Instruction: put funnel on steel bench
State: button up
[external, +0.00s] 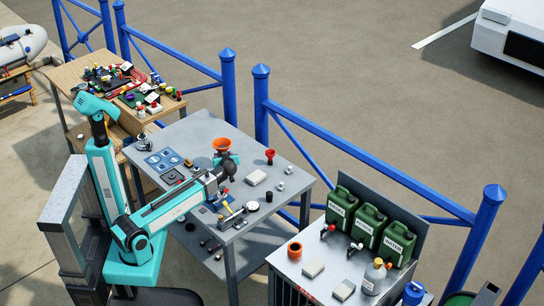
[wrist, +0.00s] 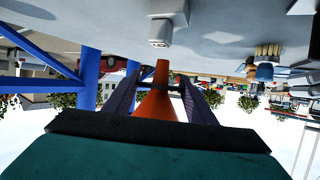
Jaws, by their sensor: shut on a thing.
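The orange funnel (external: 222,144) is in my gripper (external: 224,160), above the grey steel bench (external: 290,205), with its wide mouth up in the external view. In the wrist view, which looks upside down, the funnel (wrist: 158,104) sits between the two dark fingers (wrist: 160,92), its narrow end towards the bench surface (wrist: 225,28). The fingers are shut on it. The funnel appears held clear of the bench top, but the exact gap cannot be told. My arm hides part of the bench.
A cabinet with green cans (external: 369,226) stands right, a cluttered wooden table (external: 88,72) back left. Blue railing (external: 229,85) runs behind. Bare patches show on the bench's right side.

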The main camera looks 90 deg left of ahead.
jog(key=shift+f, duration=1.85)
jog(key=shift+f, duration=0.15)
jog(key=o, duration=1.1)
jog(key=shift+o, duration=0.2)
jog(key=shift+r+p, duration=0.25)
jog(key=shift+p, duration=0.1)
jog(key=b+v, duration=0.2)
jog(key=v, duration=1)
